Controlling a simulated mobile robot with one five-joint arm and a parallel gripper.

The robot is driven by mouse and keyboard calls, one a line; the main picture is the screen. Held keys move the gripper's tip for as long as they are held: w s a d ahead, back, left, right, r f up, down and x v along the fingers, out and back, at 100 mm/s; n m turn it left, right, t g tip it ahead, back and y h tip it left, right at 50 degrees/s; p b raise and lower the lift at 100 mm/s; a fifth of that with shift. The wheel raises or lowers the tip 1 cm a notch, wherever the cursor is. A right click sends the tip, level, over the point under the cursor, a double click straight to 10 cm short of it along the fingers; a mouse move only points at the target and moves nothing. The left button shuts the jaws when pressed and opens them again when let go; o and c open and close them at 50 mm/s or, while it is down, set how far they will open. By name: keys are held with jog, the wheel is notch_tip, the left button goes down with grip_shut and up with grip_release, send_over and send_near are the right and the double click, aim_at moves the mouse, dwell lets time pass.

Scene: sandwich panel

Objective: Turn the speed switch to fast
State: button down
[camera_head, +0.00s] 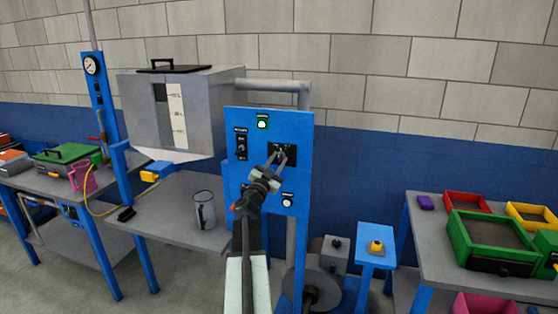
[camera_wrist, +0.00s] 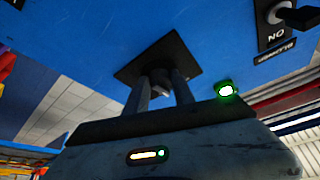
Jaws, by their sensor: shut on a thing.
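A blue control panel (camera_head: 233,122) stands in the middle of the head view. The speed switch (camera_head: 285,149) sits on a black plate in its upper right part. My gripper (camera_head: 281,155) reaches up to this plate, with its fingertips at the switch. In the wrist view the black plate (camera_wrist: 178,52) is tilted, and the two fingers of my gripper (camera_wrist: 160,88) are shut on the switch knob (camera_wrist: 160,78). The fingers cover most of the knob, so its setting cannot be read.
Another black switch (camera_head: 241,148) sits left on the panel, below a lit green lamp (camera_head: 262,123). A white lamp (camera_head: 287,198) is lower right. A yellow button on a blue stand (camera_head: 376,248) is at right.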

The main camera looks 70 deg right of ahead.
jog(key=m, duration=0.2)
jog(key=m+g+y+p, duration=0.1)
jog(key=m+g+p, duration=0.1)
jog(key=m, duration=0.1)
jog(key=shift+w+r+m, duration=0.2)
jog(key=shift+r+m, duration=0.05)
jog(key=shift+m, duration=0.05)
jog(key=shift+m+g+y+p, duration=0.5)
jog(key=shift+m+y+p, duration=0.3)
jog(key=shift+m, duration=0.8)
jog(key=c, duration=1.1)
grip_release()
jog(key=shift+a, duration=0.1)
jog(key=b+v, duration=0.1)
jog(key=v, duration=0.6)
jog(key=shift+w+a+f, duration=0.2)
jog(key=shift+a, duration=0.15)
